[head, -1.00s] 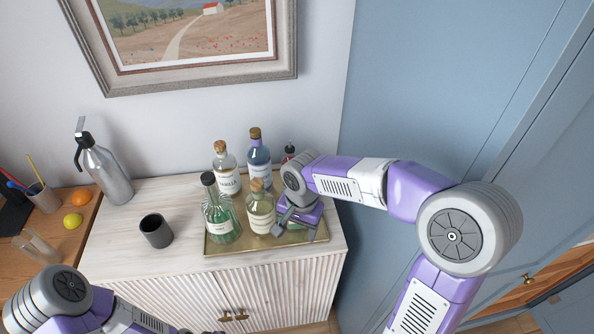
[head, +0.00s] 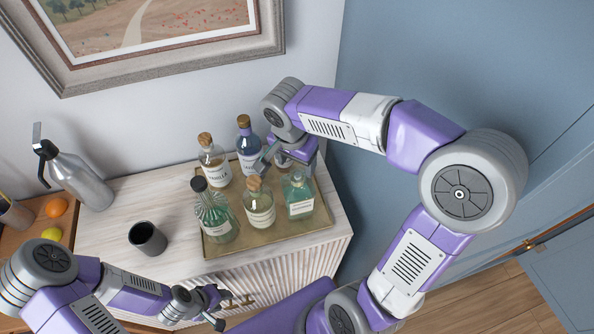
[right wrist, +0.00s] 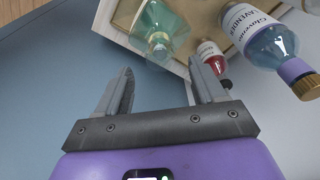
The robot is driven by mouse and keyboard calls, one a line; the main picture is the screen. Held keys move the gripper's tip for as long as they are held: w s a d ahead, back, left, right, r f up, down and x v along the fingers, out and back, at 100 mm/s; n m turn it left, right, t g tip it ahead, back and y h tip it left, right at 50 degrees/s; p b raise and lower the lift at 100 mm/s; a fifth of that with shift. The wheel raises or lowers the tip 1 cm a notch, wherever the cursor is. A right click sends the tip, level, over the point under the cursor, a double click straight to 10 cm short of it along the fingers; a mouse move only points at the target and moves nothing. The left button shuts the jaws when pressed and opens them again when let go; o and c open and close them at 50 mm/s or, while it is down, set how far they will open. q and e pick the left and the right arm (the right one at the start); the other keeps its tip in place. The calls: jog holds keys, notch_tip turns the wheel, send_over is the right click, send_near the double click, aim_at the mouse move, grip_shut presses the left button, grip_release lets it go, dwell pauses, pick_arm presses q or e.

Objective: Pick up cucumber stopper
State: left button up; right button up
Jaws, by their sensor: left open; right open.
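Which stopper is the cucumber one cannot be read from the labels. A squat green bottle (head: 300,207) with a pale stopper (head: 297,178) stands at the tray's right; it also shows in the right wrist view (right wrist: 167,18). A ribbed green bottle (head: 217,222) with a black stopper (head: 198,184) stands front left. My right gripper (head: 275,162) is open over the tray's back right, behind the squat bottle; in its wrist view (right wrist: 160,88) nothing is between the fingers. My left gripper (head: 216,303) is open and empty before the cabinet front.
On the tray (head: 262,238) also stand a corked clear bottle (head: 258,210), the vanilla bottle (head: 215,170), the lavender bottle (head: 248,150) and a small red bottle (right wrist: 209,52). A dark cup (head: 148,238) and a siphon (head: 75,178) stand left. A blue wall rises right.

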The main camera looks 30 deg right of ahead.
aim_at(298, 170)
jog(key=f, duration=0.3)
jog(key=shift+w+d+f, duration=0.2)
jog(key=shift+d, duration=0.05)
jog(key=shift+c, duration=0.3)
jog(key=shift+r, duration=0.1)
jog(key=c, duration=1.1)
